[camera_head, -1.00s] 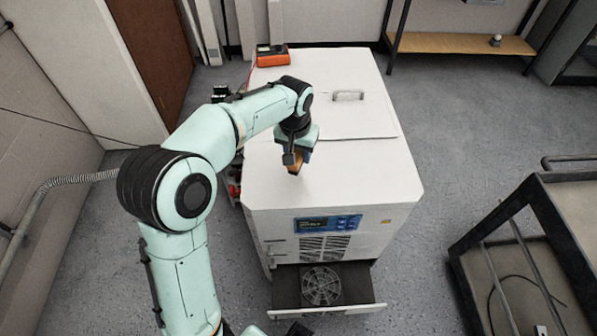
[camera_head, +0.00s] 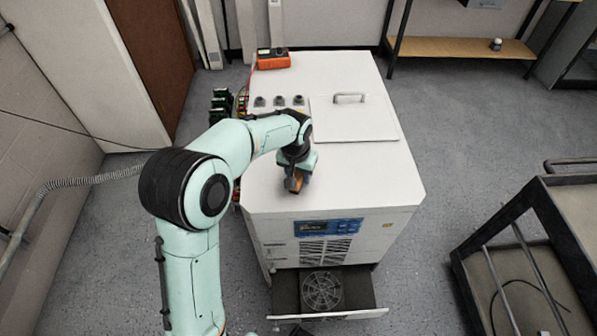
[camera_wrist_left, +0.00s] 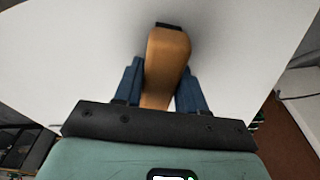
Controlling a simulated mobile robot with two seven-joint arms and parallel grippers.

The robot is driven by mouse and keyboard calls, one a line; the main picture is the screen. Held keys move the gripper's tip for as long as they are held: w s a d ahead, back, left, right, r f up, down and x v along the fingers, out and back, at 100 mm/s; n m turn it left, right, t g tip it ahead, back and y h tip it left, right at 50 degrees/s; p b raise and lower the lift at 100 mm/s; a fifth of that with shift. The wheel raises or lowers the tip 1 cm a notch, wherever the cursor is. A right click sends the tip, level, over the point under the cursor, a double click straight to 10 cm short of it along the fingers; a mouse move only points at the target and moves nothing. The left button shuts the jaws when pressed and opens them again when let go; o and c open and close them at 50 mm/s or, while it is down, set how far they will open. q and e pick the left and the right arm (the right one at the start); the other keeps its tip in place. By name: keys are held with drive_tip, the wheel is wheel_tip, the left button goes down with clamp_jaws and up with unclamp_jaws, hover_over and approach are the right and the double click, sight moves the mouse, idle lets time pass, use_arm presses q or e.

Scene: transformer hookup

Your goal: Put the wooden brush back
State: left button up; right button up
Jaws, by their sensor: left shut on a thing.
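My left gripper (camera_head: 297,184) is over the front part of the white cabinet's top (camera_head: 350,185). It is shut on the wooden brush (camera_head: 293,186), which shows as a small brown piece below the fingers. In the left wrist view the brush (camera_wrist_left: 166,60) is an orange-brown wooden body with a dark end, held between the two blue fingers (camera_wrist_left: 159,88). The white top lies beyond it; I cannot tell whether the brush touches it.
An orange meter (camera_head: 273,60) sits at the cabinet's back left corner. Several dark round terminals (camera_head: 279,101) and a lid with a handle (camera_head: 349,98) are on the top. An open drawer with a fan (camera_head: 322,291) juts out in front. A dark-framed cart (camera_head: 530,230) stands right.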

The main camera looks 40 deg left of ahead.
use_arm(q)
drive_tip(key=o, duration=1)
drive_tip(key=shift+r, duration=0.1)
drive_tip(key=shift+r, duration=0.4)
drive_tip(key=r, duration=0.3)
drive_tip(key=s+r+p, duration=0.1)
drive_tip(key=r, duration=0.7)
drive_tip(key=shift+s+d+r+p, duration=0.1)
drive_tip(key=shift+s+d+p, duration=0.2)
drive_tip(key=shift+s+p, duration=0.1)
